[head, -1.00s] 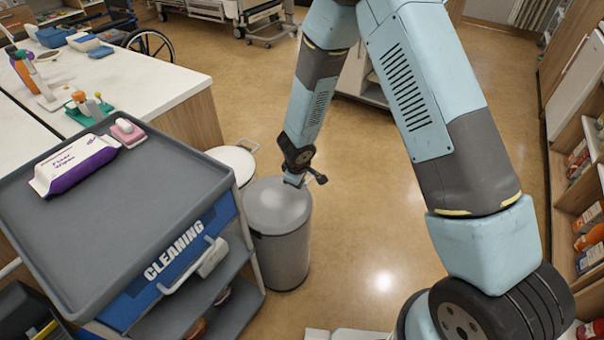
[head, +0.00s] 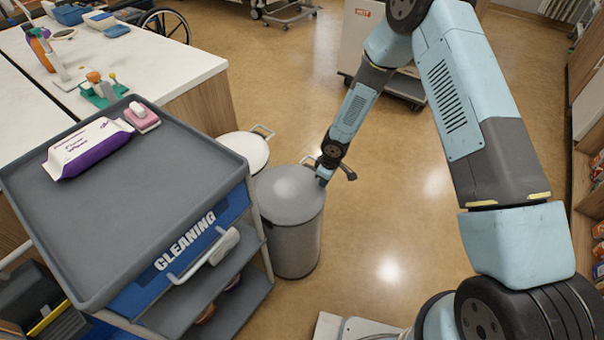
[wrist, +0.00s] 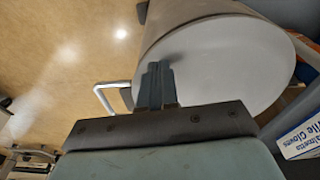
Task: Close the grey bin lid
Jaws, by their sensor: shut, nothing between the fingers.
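The grey bin (head: 292,240) stands on the floor just right of the cleaning cart. Its round grey lid (head: 285,192) lies down flat over the top, with no open gap that I can see. A light handle loop (wrist: 104,100) sticks out beside the lid in the wrist view. My gripper (head: 324,178) is at the far right rim of the lid, pointing down. In the wrist view the gripper fingers (wrist: 157,84) are together and empty, in front of the pale lid (wrist: 232,68). I cannot tell whether the fingertips touch it.
The cleaning cart (head: 200,165) stands close on the left, with wipes (head: 88,148) on its top tray. A white-lidded bin (head: 245,149) stands just behind the grey bin. The floor (head: 400,230) to the right is clear.

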